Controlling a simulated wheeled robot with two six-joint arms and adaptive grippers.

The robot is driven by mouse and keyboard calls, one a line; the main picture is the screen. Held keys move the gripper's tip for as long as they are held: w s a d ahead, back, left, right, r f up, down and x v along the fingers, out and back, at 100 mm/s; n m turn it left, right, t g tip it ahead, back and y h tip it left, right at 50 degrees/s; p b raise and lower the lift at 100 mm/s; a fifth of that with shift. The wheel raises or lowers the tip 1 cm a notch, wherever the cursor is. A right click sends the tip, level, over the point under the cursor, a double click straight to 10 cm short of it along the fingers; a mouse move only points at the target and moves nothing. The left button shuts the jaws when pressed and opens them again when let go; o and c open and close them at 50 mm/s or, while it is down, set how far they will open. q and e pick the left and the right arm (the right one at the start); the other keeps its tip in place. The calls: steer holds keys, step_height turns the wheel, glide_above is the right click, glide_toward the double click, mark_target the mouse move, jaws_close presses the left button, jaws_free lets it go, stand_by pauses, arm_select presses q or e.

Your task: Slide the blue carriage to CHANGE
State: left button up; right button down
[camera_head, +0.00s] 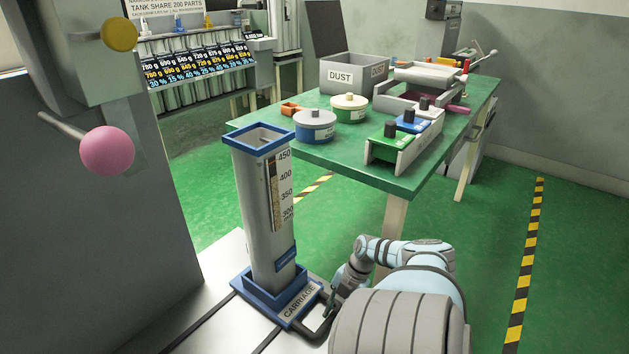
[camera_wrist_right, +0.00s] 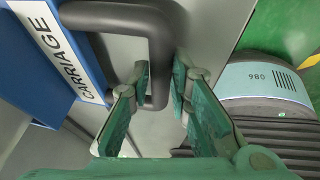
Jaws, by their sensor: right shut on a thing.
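The blue carriage (camera_head: 268,299) sits at the foot of a tall grey column with a blue rim (camera_head: 262,139) and a scale reading from 300 to 450. Its white CARRIAGE label (camera_head: 299,300) faces my right side. A dark bent handle (camera_head: 316,332) sticks out from it; the handle also shows in the right wrist view (camera_wrist_right: 158,50), beside the blue carriage body (camera_wrist_right: 35,70). My right gripper (camera_wrist_right: 160,88) has its green fingers on either side of the handle, shut on it. I see no CHANGE mark. My left gripper is not in view.
The carriage stands on a pale metal deck (camera_head: 215,325) with dark slots. A dark grey cabinet with a pink knob (camera_head: 107,151) stands left. A green table (camera_head: 350,170) behind holds blue and green tubs, a DUST box (camera_head: 352,75) and a button box (camera_head: 405,143).

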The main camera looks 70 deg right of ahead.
steer(key=shift+d, duration=0.4)
steer(key=shift+s+d, duration=0.1)
steer(key=c, duration=1.5)
jaws_free()
